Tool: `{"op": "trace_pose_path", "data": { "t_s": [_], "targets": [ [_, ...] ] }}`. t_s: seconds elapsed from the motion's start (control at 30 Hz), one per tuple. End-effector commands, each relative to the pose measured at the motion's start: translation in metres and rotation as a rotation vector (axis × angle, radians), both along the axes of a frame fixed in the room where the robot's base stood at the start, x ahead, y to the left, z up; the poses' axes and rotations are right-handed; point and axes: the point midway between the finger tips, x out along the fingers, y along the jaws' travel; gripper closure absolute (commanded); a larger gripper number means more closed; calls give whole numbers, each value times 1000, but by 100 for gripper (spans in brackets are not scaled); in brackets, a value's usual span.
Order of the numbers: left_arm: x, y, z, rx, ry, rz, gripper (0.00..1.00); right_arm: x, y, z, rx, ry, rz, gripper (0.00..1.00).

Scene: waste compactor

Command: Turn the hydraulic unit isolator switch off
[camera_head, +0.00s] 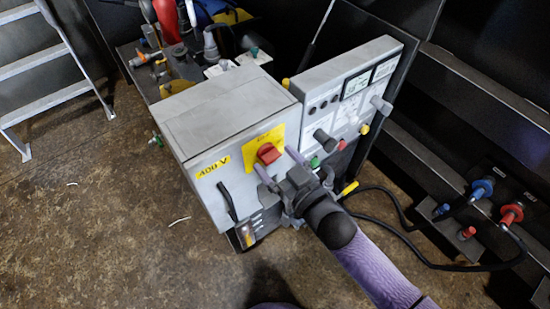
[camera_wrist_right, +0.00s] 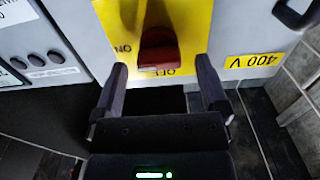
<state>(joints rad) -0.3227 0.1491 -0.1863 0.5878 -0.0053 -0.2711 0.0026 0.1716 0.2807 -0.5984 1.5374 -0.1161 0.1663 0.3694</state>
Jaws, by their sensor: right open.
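The isolator switch is a red knob (camera_head: 268,153) on a yellow plate (camera_head: 251,150) on the grey hydraulic unit's cabinet. In the right wrist view the red knob (camera_wrist_right: 158,50) sits on the yellow plate (camera_wrist_right: 197,18), which reads ON at one side and OFF below the knob, the picture being upside down. My right gripper (camera_head: 278,164) is open in front of the knob. In the wrist view its two fingers (camera_wrist_right: 160,77) stand to either side of the knob, just short of it, with gaps. My left gripper is not in view.
A black handle (camera_head: 227,201) and a 400 V label (camera_head: 213,168) are on the cabinet. A control panel (camera_head: 345,95) with knobs stands to the right. Black cables and red and blue couplings (camera_head: 510,214) lie further right.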

Motion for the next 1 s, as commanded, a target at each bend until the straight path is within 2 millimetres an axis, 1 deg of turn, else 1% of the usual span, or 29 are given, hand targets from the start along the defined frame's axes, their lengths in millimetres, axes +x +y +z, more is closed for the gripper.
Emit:
{"op": "trace_pose_path", "data": {
  "t_s": [0.03,0.1,0.37,0.47,0.5,0.57,0.6,0.77,0.8,0.83,1.0],
  "targets": [
    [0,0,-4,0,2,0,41,4,3,-2,1,1,0,6],
    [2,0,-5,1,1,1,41,8,6,-1,1,1,0,6],
    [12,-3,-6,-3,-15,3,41,9,7,1,-1,1,0,6],
    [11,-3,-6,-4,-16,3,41,9,7,0,-1,1,0,25],
    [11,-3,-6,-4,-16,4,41,9,7,0,-1,1,0,33],
    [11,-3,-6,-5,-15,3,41,9,7,0,-1,1,0,46],
    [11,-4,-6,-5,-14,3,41,9,7,0,-1,1,0,55],
    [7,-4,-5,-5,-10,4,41,9,7,0,-1,1,0,88],
    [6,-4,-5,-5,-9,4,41,9,7,0,-1,1,0,97],
    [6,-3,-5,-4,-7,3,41,9,7,0,-1,1,0,100],
    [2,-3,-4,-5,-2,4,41,9,7,0,-11,-5,0,100]
  ]
}}
